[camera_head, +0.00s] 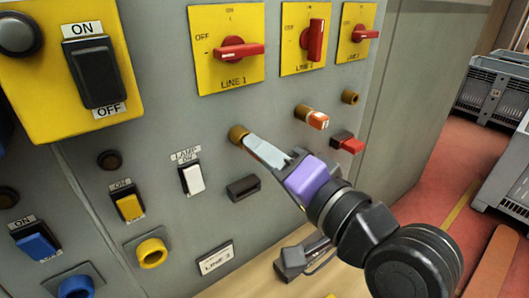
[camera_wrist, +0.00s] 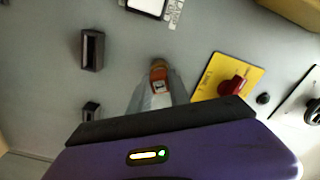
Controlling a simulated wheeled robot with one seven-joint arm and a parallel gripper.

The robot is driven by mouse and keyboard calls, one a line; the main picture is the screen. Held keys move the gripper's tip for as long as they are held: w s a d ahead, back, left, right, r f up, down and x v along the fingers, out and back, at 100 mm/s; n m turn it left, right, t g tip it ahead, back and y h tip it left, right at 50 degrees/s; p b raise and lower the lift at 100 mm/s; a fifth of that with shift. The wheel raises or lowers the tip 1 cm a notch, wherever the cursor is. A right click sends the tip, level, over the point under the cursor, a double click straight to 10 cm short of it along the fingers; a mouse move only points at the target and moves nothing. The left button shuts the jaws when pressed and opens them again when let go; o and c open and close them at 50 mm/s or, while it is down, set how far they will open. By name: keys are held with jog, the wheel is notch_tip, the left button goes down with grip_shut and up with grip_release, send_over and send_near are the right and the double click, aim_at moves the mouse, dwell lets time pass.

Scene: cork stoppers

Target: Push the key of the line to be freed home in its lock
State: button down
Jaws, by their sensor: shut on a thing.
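My gripper (camera_head: 268,152) reaches the brass lock (camera_head: 238,134) below the LINE 1 switch (camera_head: 229,62). In the wrist view its fingers (camera_wrist: 156,100) are shut on an orange-red key (camera_wrist: 158,86) with a pale label. The key is at the mouth of the brass lock (camera_wrist: 158,65); how deep it sits cannot be told. The fingers hide this key in the head view. Another orange key (camera_head: 318,121) with a pale label sits in the brass lock below LINE 2 (camera_head: 305,43). The lock (camera_head: 350,97) below LINE 3 (camera_head: 357,32) shows no key.
A red key (camera_head: 350,145) sits in a dark holder at right. A dark holder (camera_head: 243,187) below the gripper looks empty. A white lamp switch (camera_head: 191,178) is left of it. A plate (camera_head: 216,257) reading LINE 3 is lower down. Grey crates (camera_head: 494,85) stand beyond the cabinet.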

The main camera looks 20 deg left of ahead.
jog(key=shift+w+a, duration=0.25)
jog(key=c, duration=1.1)
grip_release()
jog(key=shift+c, duration=0.2)
jog(key=b+v, duration=0.1)
jog(key=v, duration=0.7)
